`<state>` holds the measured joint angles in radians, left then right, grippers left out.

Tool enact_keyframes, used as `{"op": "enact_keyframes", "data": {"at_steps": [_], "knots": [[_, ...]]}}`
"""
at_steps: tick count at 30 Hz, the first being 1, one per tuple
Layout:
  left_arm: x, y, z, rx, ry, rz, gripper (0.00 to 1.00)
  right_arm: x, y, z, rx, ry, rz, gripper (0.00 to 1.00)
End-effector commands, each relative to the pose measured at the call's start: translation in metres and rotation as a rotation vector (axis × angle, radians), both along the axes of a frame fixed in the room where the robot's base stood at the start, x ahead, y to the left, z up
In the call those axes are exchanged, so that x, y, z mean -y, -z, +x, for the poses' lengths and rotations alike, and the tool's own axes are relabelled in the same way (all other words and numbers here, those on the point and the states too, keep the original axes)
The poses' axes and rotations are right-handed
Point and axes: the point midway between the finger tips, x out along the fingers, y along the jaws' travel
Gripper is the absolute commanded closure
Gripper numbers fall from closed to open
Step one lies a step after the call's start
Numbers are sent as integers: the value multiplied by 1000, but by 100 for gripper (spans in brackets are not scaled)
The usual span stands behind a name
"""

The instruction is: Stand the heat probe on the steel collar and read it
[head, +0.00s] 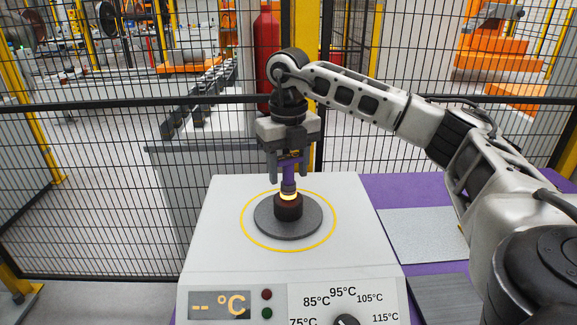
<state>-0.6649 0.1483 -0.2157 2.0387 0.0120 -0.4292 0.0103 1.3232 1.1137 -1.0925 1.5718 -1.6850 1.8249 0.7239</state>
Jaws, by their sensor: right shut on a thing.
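The heat probe (288,187) is a slim purple and grey tool with a glowing yellow ring near its lower end. My right gripper (287,172) is shut on it and holds it upright, pointing down. The probe's lower end is at the top of the dark steel collar (288,209); I cannot tell whether they touch. The collar stands on a round grey plate (288,230) inside a yellow ring on the white heater box. The display (219,305) reads "-- °C". My left gripper is not in view.
A dial (346,321) with temperature marks and two small lamps (267,304) are on the box front. Grey plates (425,232) lie on the purple table to the right. A black mesh fence (90,190) runs behind, with a red cylinder (266,50) near it.

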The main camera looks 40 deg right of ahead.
Motion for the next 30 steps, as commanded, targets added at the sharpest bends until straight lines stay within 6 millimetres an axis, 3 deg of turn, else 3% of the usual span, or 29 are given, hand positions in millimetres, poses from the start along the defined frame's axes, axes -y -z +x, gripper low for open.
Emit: {"op": "enact_keyframes", "data": {"at_steps": [6, 7, 9, 20, 23, 30], "knots": [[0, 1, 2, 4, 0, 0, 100, 0, 4, 0, 0, 0, 0, 75], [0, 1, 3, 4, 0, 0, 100, 0, 3, 0, 0, 0, 0, 43], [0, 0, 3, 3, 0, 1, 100, 0, 3, 0, 0, 0, 0, 30], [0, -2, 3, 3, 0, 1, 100, 0, -4, 0, 1, 0, 1, 30], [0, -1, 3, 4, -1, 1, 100, 0, -17, 1, 4, 0, 1, 30], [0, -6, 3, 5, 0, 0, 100, 0, -73, 1, 5, 0, 0, 30]]}}
